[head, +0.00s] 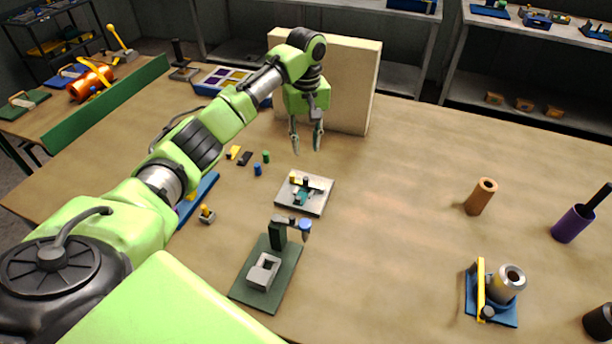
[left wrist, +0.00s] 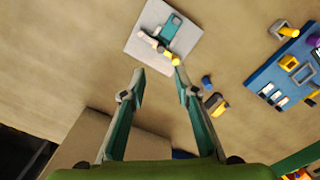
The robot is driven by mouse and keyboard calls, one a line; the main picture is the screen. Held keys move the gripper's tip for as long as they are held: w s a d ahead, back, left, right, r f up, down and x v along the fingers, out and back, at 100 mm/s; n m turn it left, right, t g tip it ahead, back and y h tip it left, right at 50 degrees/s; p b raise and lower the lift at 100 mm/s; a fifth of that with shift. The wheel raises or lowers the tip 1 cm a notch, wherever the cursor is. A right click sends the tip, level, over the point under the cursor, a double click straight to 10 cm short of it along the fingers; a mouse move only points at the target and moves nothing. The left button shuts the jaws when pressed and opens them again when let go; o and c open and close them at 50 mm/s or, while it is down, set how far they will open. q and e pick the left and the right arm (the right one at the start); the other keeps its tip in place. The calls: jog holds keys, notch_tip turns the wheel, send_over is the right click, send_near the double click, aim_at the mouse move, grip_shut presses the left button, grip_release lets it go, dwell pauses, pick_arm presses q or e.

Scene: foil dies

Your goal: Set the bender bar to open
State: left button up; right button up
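A small bender (head: 304,192) sits on a light grey plate near the middle of the table. It has a teal block and a pale bar (left wrist: 157,45) with a yellow end and a dark part. The bar lies across the plate beside the teal block; I cannot tell its setting. My left gripper (head: 305,145) is above the table, behind the bender in the head view, pointing down. In the left wrist view the left gripper (left wrist: 159,72) has its fingers apart with nothing between them, and the plate lies just beyond the tips. My right gripper is out of view.
A green-based press (head: 238,287) stands in front of the plate. Small blue and green pegs (head: 257,170) lie to its left. A beige block (head: 352,85) stands behind my left gripper. A blue-based fixture (head: 512,312) and brown cylinder (head: 481,197) are at right. The table between is clear.

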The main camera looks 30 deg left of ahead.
aim_at(306, 178)
pick_arm(q)
jog(key=f+p, duration=0.1)
jog(key=f, duration=0.4)
jog(key=f+p, duration=0.1)
jog(key=f, duration=0.5)
jog(key=shift+s, duration=0.2)
jog(key=shift+d+f, duration=0.15)
jog(key=shift+f, duration=0.5)
grip_shut()
